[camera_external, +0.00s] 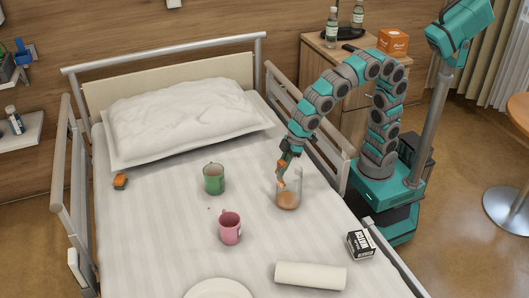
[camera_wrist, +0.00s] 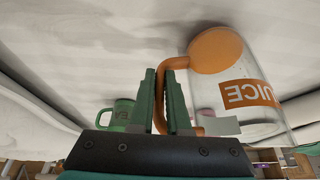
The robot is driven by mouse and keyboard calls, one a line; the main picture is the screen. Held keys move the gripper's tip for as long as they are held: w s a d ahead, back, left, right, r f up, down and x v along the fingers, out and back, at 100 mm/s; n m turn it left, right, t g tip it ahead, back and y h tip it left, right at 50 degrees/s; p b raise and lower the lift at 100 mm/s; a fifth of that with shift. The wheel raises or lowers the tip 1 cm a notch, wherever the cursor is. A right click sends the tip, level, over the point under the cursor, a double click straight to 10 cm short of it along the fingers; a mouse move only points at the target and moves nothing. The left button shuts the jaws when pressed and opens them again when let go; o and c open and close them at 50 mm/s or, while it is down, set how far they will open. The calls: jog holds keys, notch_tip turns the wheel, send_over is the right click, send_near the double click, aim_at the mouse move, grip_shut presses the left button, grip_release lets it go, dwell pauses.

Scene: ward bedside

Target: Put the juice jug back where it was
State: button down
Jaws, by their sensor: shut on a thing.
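The juice jug (camera_external: 289,190) is a clear vessel with an orange bottom and handle, upright at the right side of the bed. In the wrist view the jug (camera_wrist: 250,94) shows upside down, with an orange label reading "JUICE". My gripper (camera_external: 284,166) is at the jug's left side. In the wrist view my gripper's green fingers (camera_wrist: 165,98) are shut on the orange handle. I cannot tell whether the jug's base touches the sheet.
A green mug (camera_external: 214,178) and a pink mug (camera_external: 230,228) stand left of the jug. A white roll (camera_external: 310,275), a small black-and-white box (camera_external: 361,244) and a plate (camera_external: 218,289) lie nearer the front. Bed rails (camera_external: 310,125) flank the mattress. A cabinet (camera_external: 330,62) holds bottles.

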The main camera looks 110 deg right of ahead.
jog(key=shift+f, duration=0.15)
jog(key=c, duration=0.9)
grip_release()
jog(key=shift+r, duration=0.35)
jog(key=v, duration=1.1)
jog(key=shift+s+r, duration=0.2)
jog(key=shift+r, duration=0.1)
jog(key=shift+o, duration=0.3)
